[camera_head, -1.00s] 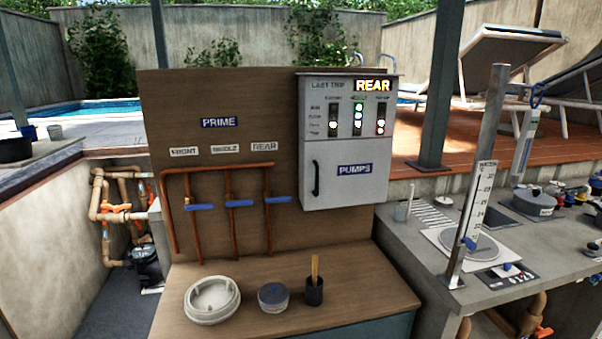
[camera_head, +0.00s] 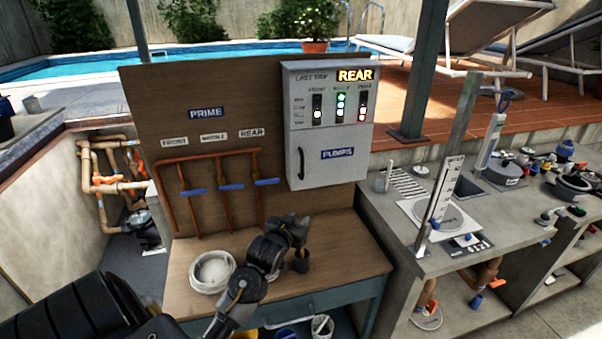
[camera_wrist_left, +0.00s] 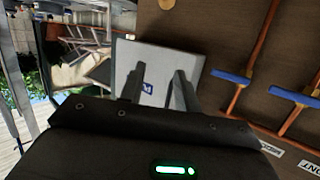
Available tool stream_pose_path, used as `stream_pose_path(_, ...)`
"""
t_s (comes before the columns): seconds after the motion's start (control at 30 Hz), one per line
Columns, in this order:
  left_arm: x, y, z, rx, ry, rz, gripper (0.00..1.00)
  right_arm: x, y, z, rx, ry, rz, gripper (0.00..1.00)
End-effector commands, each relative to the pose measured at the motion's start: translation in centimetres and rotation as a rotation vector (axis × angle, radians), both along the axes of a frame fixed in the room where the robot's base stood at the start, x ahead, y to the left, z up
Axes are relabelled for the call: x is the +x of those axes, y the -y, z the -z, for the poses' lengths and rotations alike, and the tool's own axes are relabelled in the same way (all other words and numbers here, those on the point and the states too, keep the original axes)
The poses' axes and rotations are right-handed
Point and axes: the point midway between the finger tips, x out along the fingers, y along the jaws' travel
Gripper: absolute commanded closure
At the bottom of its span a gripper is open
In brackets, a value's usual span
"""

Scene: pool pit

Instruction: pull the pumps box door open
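The grey pumps box (camera_head: 328,85) hangs on the brown board, with a lit REAR sign and rows of lights on its upper face. Its door (camera_head: 335,172), labelled PUMPS, is shut, and the dark upright handle (camera_head: 301,163) is on its left side. My left gripper (camera_head: 297,219) is below the box, over the wooden counter, apart from the handle. In the left wrist view, the fingers (camera_wrist_left: 159,72) stand apart with nothing between them, and the box (camera_wrist_left: 195,62) shows beyond them. The handle is not clear there. My right gripper is in neither view.
Copper pipes with blue levers (camera_head: 230,188) run on the board (camera_head: 150,110) left of the box. A concrete bench (camera_head: 400,225) is at the right.

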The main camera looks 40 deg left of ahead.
Motion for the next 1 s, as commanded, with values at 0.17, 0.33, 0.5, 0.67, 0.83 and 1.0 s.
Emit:
stream_pose_path(0.17, 1.0, -3.2, -9.5, 0.018, 0.203, -0.059, 0.68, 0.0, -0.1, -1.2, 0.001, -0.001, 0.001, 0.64)
stream_pose_path(0.33, 1.0, -4.1, -12.0, 0.023, 0.262, -0.076, 0.68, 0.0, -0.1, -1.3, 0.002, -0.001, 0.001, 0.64)
stream_pose_path(0.5, 1.5, -4.3, -12.1, 0.023, 0.262, -0.076, 0.68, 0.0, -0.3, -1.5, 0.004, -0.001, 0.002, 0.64)
stream_pose_path(0.67, 3.6, -5.0, -12.2, 0.022, 0.259, -0.075, 0.68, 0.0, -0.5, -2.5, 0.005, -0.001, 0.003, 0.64)
stream_pose_path(0.83, 6.7, -6.2, -12.3, 0.023, 0.259, -0.074, 0.68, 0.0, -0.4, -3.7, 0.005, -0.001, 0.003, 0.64)
stream_pose_path(1.0, 9.2, -7.3, -12.1, 0.023, 0.259, -0.076, 0.68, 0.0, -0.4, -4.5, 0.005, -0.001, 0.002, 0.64)
